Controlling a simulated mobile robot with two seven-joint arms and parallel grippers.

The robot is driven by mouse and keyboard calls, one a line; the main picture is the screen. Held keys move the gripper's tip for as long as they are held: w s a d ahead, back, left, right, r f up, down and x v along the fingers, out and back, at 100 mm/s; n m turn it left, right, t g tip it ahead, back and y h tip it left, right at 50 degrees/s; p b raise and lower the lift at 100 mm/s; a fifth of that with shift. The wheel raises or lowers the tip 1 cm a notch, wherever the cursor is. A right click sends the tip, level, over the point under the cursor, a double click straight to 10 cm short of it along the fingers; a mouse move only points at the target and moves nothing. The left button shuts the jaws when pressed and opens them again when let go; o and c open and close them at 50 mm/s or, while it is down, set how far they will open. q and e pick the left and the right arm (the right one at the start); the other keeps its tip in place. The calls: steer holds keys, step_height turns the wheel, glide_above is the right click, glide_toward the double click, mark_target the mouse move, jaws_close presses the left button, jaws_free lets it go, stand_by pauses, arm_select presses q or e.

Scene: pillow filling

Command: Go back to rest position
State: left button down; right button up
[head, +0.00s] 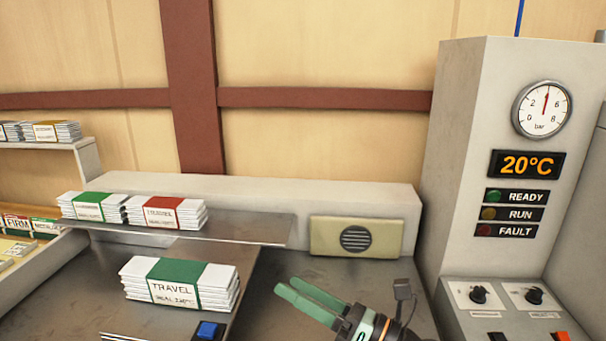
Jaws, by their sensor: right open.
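My right gripper (304,302) shows at the bottom centre, its green fingers pointing left over the dark metal surface. The fingers are a little apart and nothing is between them. My left gripper is out of the picture. A stack of white folded pieces with a green band reading TRAVEL (178,285) lies to the left of the right gripper, apart from it.
A metal shelf (262,231) holds a green-banded stack (93,207) and a red-banded stack (166,213). A beige speaker box (356,237) stands behind the gripper. A control cabinet (455,150) with gauge and knobs rises at right. A blue button (208,330) is at the front.

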steer(key=w+d+r+m+t+h, duration=0.1)
steer(key=w+d+m+t+h, duration=0.1)
steer(key=d+m+t+h, duration=0.8)
steer(key=s+d+f+m+g+h, duration=0.2)
steer(key=d+f+m+h, duration=0.4)
steer(key=m, duration=0.5)
steer(key=s+d+f+m+g+h, duration=0.2)
steer(key=d+f+m+g, duration=0.1)
steer(key=f+m, duration=0.65)
steer(key=s+d+f+m+g, duration=0.1)
steer(key=s+f+m+g, duration=0.45)
steer(key=s, duration=0.65)
steer(key=s+d+f+m+g, duration=0.2)
steer(key=s+f+m+g, duration=0.35)
steer(key=s, duration=0.55)
steer(key=w+a+f+t+y+p, duration=0.1)
steer(key=w+a+f+t, duration=0.1)
steer(key=f, duration=0.3)
steer(key=w+a+f+n+t+y+p, duration=0.1)
steer(key=w+a+f+t+p, duration=0.1)
steer(key=f, duration=0.3)
steer(key=shift+w+a+t, duration=0.35)
steer(key=shift+a+t, duration=0.05)
steer(key=shift+t, duration=0.2)
steer(key=shift+n, duration=0.25)
